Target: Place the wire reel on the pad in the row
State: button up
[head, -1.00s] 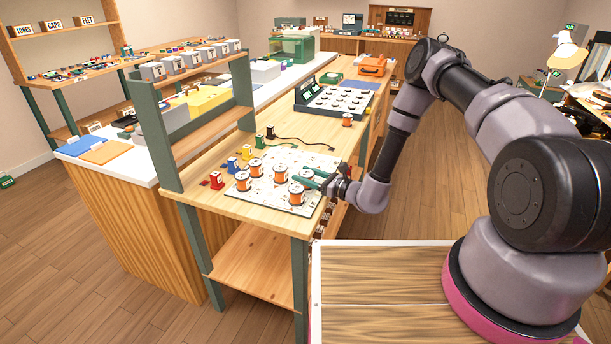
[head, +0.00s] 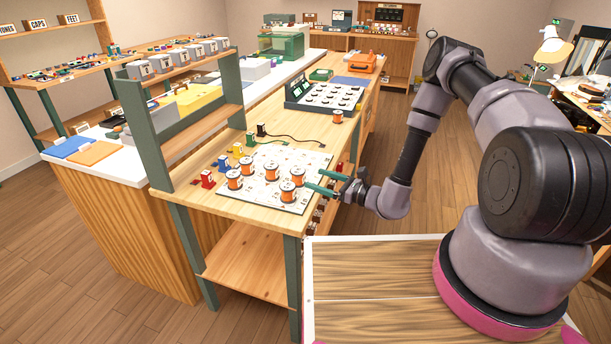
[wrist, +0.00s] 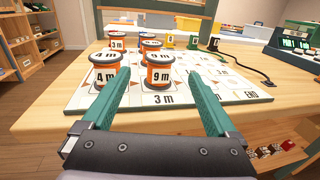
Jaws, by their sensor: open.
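A white printed board (head: 262,196) lies on the wooden bench, with cells, arrows and lengths. Several orange-and-white wire reels stand upright on it. The wrist view shows a 9 m reel (wrist: 160,73) straight ahead, a 4 m reel (wrist: 106,70) to its left, and a 3 m reel (wrist: 117,45) and another reel (wrist: 152,48) behind. A cell marked 3 m (wrist: 163,100) lies in front of the 9 m reel. My gripper (head: 309,179) is open and empty at the board's right edge. Its green fingers point at the reels, short of the 9 m reel.
Small coloured blocks, such as a red one (head: 207,179), line the board's left side. A black cable (head: 300,137) runs behind the board. Green shelf posts (head: 150,130) rise at the left.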

jog(key=shift+v, duration=1.65)
jog(key=s+r+n+g+h, duration=0.1)
jog(key=s+r+n+g, duration=0.2)
jog(key=r+n+g, duration=0.7)
jog(key=s+r+n+g, duration=0.1)
jog(key=s+r+n, duration=0.25)
jog(key=r, duration=1.15)
jog(key=s+d+r+n+t+h, duration=0.3)
jog(key=s+d+r+h, duration=0.3)
jog(key=r, duration=0.5)
jog(key=s+d+r+n+t+h, duration=0.3)
jog(key=s+d+r+t+h, duration=0.3)
jog(key=s+d+r, duration=0.2)
notch_tip(320, 180, up, 3)
jog(key=d, duration=0.2)
jog(key=shift+s+d, duration=0.25)
jog(key=shift+d, duration=0.1)
jog(key=shift+r+n, duration=0.15)
jog(key=shift+n, duration=0.1)
